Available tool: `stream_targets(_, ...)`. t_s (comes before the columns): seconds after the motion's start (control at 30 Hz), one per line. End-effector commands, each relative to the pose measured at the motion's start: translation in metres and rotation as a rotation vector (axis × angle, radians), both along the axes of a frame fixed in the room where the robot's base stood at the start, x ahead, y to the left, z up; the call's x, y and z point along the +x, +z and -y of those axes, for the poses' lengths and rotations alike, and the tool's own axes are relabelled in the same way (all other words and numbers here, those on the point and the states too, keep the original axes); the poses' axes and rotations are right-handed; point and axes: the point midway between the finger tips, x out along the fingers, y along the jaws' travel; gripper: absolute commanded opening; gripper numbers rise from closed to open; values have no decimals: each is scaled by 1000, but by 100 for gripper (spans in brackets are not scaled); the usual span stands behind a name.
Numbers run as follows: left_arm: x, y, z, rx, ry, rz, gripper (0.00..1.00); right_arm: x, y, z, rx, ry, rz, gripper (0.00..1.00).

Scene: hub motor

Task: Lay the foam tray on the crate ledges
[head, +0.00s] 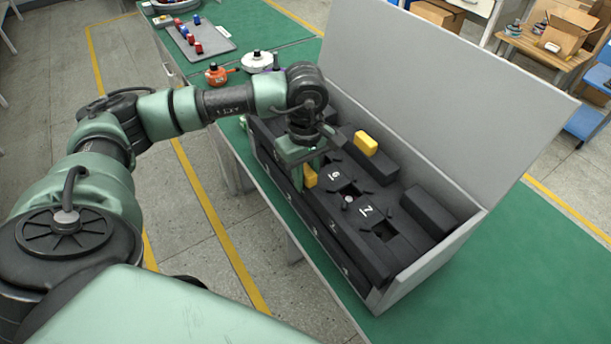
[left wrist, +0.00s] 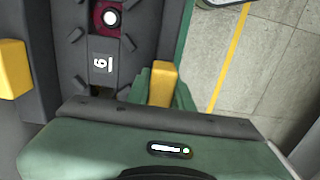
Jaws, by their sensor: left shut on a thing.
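The black foam tray (head: 386,206) is inside the grey crate (head: 432,266), with pockets and white number labels on top. It has a near yellow grip tab (head: 311,180) and a far yellow grip tab (head: 366,143). My left gripper (head: 306,168) points down at the near side and is shut on the near tab. In the left wrist view this tab (left wrist: 163,84) stands between the green fingers. The ledges are hidden, so I cannot tell whether the tray touches them. My right gripper is not in view.
The crate's tall grey panel (head: 430,85) stands along its far side. Orange (head: 217,74) and white (head: 257,62) round parts and a grey mat (head: 210,42) with small pieces lie further back on the green table (head: 530,235). The table right of the crate is clear.

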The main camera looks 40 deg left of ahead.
Motion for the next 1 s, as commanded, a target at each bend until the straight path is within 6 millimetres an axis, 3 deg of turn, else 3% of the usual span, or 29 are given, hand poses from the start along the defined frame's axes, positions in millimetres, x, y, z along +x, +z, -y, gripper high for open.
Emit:
stream_targets(0.13, 0, -4, 0, 0, 0, 1, 0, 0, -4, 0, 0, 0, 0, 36)
stream_targets(0.17, 0, -3, 0, 0, 0, 1, 24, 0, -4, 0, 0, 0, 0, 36)
stream_targets(0.23, 0, -3, 0, 0, 0, 1, 44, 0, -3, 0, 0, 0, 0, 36)
stream_targets(0.27, 0, -3, 0, 0, 0, 1, 47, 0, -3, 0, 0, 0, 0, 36)
stream_targets(0.67, 1, 3, 0, 0, 0, 2, 47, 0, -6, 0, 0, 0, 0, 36)
stream_targets(1.0, 1, 58, 0, -1, 0, 5, 47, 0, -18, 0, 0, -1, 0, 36)
